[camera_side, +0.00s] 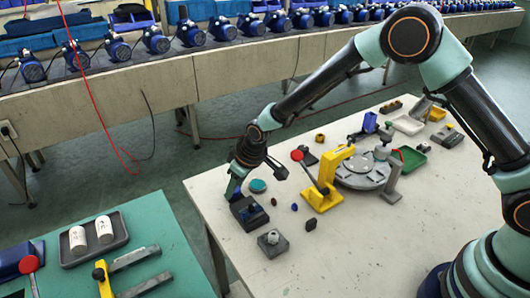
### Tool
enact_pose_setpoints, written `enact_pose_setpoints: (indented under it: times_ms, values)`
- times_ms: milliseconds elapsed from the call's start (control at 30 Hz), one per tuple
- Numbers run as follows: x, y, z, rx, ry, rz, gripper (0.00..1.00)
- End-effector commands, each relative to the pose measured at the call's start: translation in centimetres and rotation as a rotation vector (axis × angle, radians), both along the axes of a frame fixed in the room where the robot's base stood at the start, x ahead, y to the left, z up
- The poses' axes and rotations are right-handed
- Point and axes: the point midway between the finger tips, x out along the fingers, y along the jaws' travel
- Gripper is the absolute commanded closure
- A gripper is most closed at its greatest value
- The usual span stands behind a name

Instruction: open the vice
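My gripper (257,180) hangs over the near left corner of the white table. Its two fingers look spread apart, with nothing seen between them. Just below it stands a small dark block with blue on it (248,212); the left finger is close to its back edge, and I cannot tell whether they touch. No part is plainly a vice at this size; the dark block may be it. A yellow press-like stand (325,182) with a red-knobbed lever (297,155) stands to the right, apart from my gripper.
A round grey fixture (362,171) and a green tray (409,158) stand further right. A green bench (160,230) is across a gap at left.

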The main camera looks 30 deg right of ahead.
Motion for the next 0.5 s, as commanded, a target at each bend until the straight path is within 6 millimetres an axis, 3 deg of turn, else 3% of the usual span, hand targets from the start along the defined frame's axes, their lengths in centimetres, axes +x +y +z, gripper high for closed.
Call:
enact_pose_setpoints:
  times_ms: [167,500]
  values:
    - [0.04,-0.13,0.03,0.005,0.002,-0.016,1.0]
    - [-0.02,0.05,0.01,0.081,0.037,-0.216,1.0]
